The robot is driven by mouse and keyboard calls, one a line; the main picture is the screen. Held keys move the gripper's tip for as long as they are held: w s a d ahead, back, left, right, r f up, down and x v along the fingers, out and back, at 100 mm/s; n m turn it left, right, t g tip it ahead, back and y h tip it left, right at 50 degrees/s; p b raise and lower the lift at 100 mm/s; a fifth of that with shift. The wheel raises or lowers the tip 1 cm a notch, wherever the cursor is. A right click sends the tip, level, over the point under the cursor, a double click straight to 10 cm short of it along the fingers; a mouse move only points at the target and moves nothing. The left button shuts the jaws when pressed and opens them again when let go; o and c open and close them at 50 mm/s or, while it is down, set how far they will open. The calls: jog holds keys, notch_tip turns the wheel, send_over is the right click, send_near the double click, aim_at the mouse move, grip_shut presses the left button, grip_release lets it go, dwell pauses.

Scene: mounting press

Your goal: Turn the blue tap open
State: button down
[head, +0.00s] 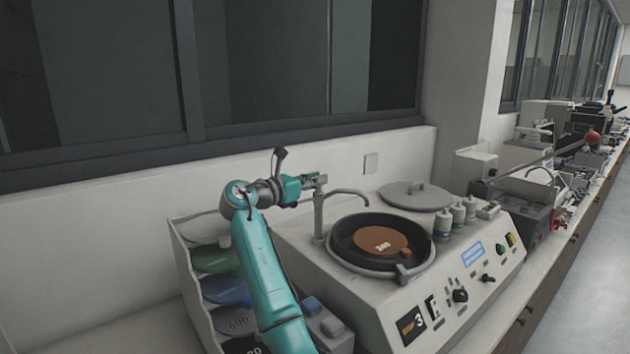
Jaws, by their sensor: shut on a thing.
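My gripper (318,181) is at the top of the grey tap post (319,215), at the back left of the machine. It is shut there on a small part at the post's top, which the fingers mostly cover. I take this part to be the tap's handle; no blue shows on it at this size. The curved spout (350,192) runs right from the post toward the round black bowl (352,268). A brown disc (381,240) lies in the bowl. I cannot see any water flowing.
A round grey lid (415,197) and several small bottles (443,226) stand right of the spout. The control panel (460,296) faces the front. A rack (188,275) with coloured discs stands left, partly behind my arm. A wall and dark windows close the back.

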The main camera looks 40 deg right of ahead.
jog(key=n+t, duration=0.1)
jog(key=t, duration=0.1)
jog(key=n+t+y, duration=0.1)
jog(key=n+t, duration=0.1)
jog(key=n+t+y, duration=0.1)
jog(key=t, duration=0.2)
jog(key=shift+s+d+n, duration=0.1)
jog(key=shift+s+n, duration=0.25)
jog(key=shift+n, duration=0.05)
jog(key=n+t+y, duration=0.4)
jog(key=t+y, duration=0.1)
jog(key=shift+s+d+n+t, duration=0.1)
jog(key=shift+n+t, duration=0.3)
jog(key=shift+y, duration=0.3)
jog(key=c, duration=1.2)
grip_release()
jog(key=v, duration=1.2)
jog(key=shift+f, duration=0.1)
